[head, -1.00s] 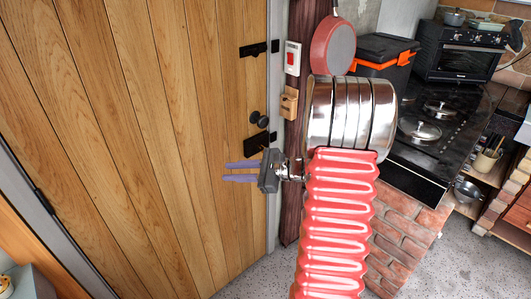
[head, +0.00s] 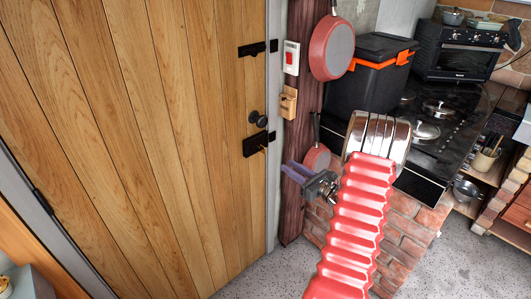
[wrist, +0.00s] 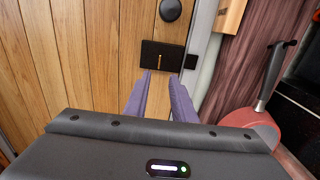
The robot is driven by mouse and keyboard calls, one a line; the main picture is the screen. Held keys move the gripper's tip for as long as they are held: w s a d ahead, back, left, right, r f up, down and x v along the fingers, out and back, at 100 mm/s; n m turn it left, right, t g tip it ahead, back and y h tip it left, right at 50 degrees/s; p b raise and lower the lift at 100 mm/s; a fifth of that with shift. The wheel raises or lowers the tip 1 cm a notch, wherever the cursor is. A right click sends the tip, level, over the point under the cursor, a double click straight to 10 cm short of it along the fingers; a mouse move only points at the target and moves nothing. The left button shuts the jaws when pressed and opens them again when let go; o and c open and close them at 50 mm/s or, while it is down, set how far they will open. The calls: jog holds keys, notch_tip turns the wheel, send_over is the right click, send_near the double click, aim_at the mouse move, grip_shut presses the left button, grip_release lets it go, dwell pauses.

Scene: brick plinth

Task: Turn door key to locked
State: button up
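The wooden door (head: 130,110) fills the left of the head view. A black lock plate (head: 250,146) sits on it below a round black knob. A small orange-gold key (head: 264,150) sticks out of the plate. In the wrist view the key (wrist: 159,61) shows as a thin upright line on the black plate (wrist: 177,56), just beyond my fingertips. My gripper (head: 286,169), with purple fingers, is right of and below the key in the head view, apart from it. In the wrist view my gripper (wrist: 161,76) is open and empty.
The black knob (head: 258,118) is above the lock, with a black bolt (head: 252,49) higher up. A dark wooden post (head: 294,140) right of the door carries a red switch (head: 291,58). Red pans (head: 332,48) hang near it. A brick stove (head: 400,225) stands right.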

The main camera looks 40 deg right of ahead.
aim_at(261, 148)
jog(key=shift+w, duration=0.1)
jog(key=w, duration=1.3)
jog(key=shift+w+a, duration=0.2)
jog(key=shift+w, duration=0.15)
grip_shut()
